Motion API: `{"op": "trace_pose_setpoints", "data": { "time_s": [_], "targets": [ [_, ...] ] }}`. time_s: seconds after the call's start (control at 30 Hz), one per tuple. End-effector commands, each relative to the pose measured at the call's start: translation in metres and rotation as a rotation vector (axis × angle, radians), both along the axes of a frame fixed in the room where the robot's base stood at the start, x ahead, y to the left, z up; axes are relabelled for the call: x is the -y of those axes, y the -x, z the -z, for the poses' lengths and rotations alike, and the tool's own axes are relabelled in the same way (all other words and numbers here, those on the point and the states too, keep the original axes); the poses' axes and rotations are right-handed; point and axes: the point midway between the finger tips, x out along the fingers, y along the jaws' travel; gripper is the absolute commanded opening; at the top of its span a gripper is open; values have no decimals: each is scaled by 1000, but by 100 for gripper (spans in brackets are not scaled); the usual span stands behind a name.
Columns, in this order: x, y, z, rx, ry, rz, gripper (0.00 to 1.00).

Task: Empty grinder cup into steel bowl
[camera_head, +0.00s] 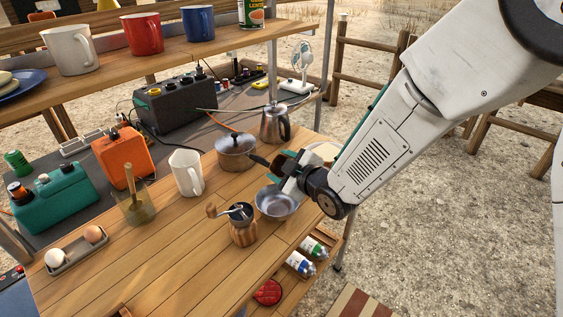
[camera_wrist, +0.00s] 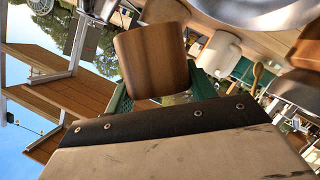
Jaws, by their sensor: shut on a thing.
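The grinder cup (camera_wrist: 152,62) is a brown wooden cylinder between the green fingers of my gripper (camera_wrist: 160,95) in the wrist view. My gripper (camera_head: 287,168) is shut on it. In the head view the gripper is above and just behind the steel bowl (camera_head: 277,203), and the cup is mostly hidden there. The bowl stands upright on the wooden table, and its visible inside looks empty. The grinder body (camera_head: 243,228), with a crank on top, stands to the front left of the bowl. I cannot see the cup's contents.
A lidded pot (camera_head: 236,152) and a metal kettle (camera_head: 275,124) stand behind the bowl. A white mug (camera_head: 187,173) and a glass jar with a wooden tool (camera_head: 135,205) are to the left. A shelf with mugs is above.

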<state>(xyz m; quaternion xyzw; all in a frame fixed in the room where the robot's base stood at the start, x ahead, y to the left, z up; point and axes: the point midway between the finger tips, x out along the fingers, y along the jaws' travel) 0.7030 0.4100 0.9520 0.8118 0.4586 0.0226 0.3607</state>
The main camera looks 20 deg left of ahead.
Motion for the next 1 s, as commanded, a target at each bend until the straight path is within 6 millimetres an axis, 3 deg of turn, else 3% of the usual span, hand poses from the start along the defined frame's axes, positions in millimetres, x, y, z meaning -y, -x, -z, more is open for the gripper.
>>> {"op": "trace_pose_setpoints", "data": {
  "time_s": [0.7,1.0],
  "targets": [
    [-7,18,27,913,380,1,31],
    [-9,24,26,1137,473,1,31]
  ]
}}
